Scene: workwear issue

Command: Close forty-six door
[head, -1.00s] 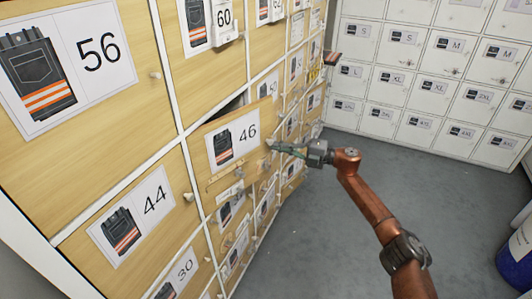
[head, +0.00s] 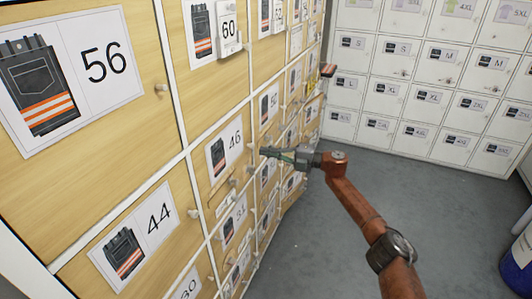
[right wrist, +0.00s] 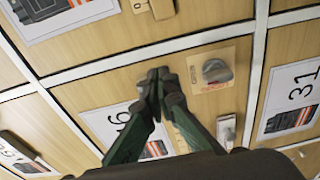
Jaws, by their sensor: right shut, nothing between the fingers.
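The forty-six door (head: 218,165) is a light wood locker door with a label showing trousers and the number 46. It sits about flush with its neighbours in the head view. In the right wrist view the door (right wrist: 205,95) fills the middle, its label partly hidden by my fingers. A dark knob (right wrist: 216,71) on a small plate is on it. My right gripper (head: 266,152) is shut and empty, its fingertips (right wrist: 157,85) at the door's face near the label; I cannot tell whether they touch. My left gripper is not in view.
Wooden doors surround it: 56 (head: 90,140) and 44 (head: 170,238) at left, 60 (head: 205,70) above, with small knobs sticking out. White lockers (head: 420,90) stand at the back. The grey floor (head: 400,200) is clear; a blue container (head: 518,262) stands at right.

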